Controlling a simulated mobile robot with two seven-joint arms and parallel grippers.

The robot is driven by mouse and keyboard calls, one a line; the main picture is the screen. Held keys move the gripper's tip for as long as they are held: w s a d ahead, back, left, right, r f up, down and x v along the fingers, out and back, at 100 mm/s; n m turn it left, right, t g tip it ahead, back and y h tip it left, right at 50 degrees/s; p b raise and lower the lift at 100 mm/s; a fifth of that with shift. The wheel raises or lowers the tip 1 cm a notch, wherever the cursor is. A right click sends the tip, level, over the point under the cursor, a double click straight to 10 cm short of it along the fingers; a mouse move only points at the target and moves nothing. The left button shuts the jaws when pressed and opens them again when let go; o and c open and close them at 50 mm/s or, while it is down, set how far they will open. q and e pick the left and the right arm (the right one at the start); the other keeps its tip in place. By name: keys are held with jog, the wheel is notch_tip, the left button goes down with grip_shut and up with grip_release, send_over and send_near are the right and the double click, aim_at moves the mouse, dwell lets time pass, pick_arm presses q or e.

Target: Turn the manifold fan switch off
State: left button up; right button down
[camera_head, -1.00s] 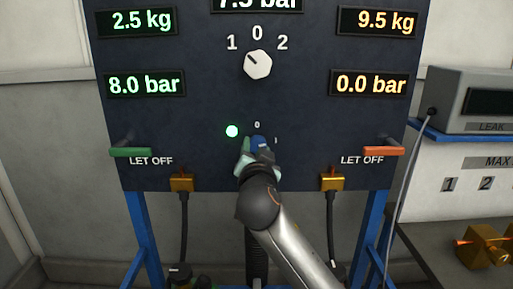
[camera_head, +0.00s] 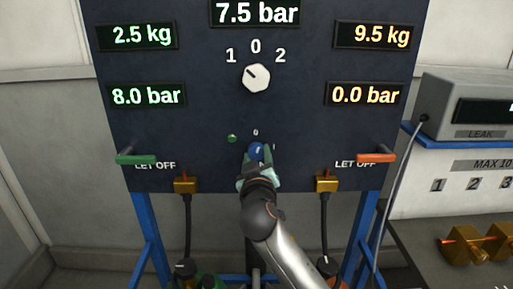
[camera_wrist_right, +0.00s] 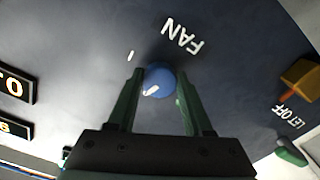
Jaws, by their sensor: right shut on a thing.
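The manifold fan switch is a round blue knob (camera_head: 257,150) with a white pointer, low on the dark panel. In the right wrist view the knob (camera_wrist_right: 161,79) sits between the fingers, just below the upside-down FAN label (camera_wrist_right: 182,37). Its pointer is turned roughly toward the 0 mark (camera_head: 255,132). The small green lamp (camera_head: 232,139) to its upper left is dark. My right gripper (camera_head: 256,156) is shut on the knob, one green finger on each side. My left gripper is not in view.
A white selector knob (camera_head: 257,78) sits higher on the panel (camera_head: 200,120). Green (camera_head: 136,159) and orange (camera_head: 376,157) let-off handles stick out at either side. Brass fittings (camera_head: 186,185) with hoses hang at the panel's lower edge.

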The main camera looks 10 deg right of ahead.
jog(key=shift+n+p, duration=1.2)
jog(key=shift+n, duration=0.6)
jog(key=shift+f, duration=0.1)
jog(key=shift+c, duration=1.5)
grip_release()
